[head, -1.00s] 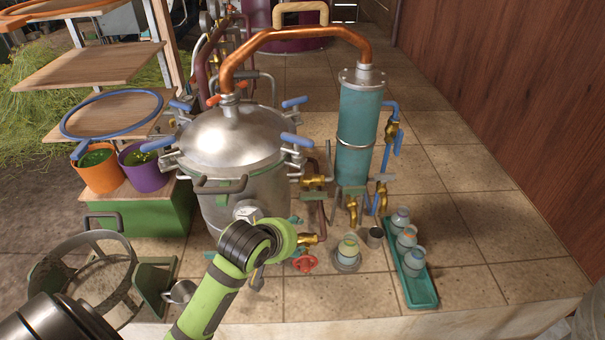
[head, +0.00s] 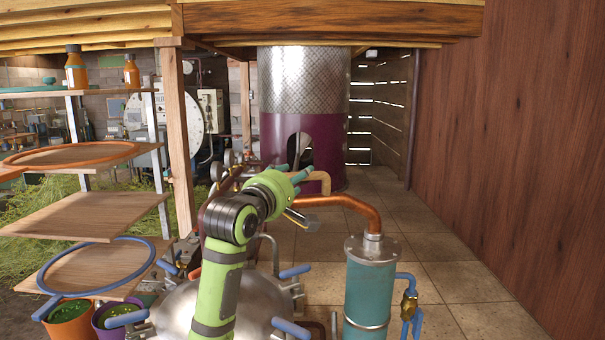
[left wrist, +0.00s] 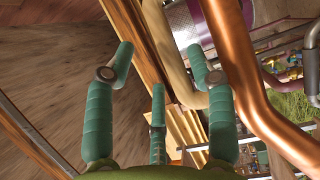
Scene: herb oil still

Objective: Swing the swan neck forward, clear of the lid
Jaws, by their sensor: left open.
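The copper swan neck (head: 352,206) runs behind my left arm to the top of the teal condenser (head: 370,285). Its end over the steel pot lid (head: 257,305) is hidden by my arm. Its tan handle (head: 323,180) stands beside my left gripper (head: 298,188), which is above the lid. In the left wrist view, the teal fingers (left wrist: 160,62) are spread open. The tan handle (left wrist: 172,52) shows beyond and between them, with the copper pipe (left wrist: 250,75) to its right. I cannot tell whether any finger touches the handle. My right gripper is not in view.
Blue-handled clamps (head: 292,271) ring the lid. Wooden shelves (head: 85,214) stand at the left, with an orange pot (head: 68,325) and a purple pot below. A wooden beam (head: 330,22) crosses overhead. The tiled floor (head: 455,255) at the right is clear.

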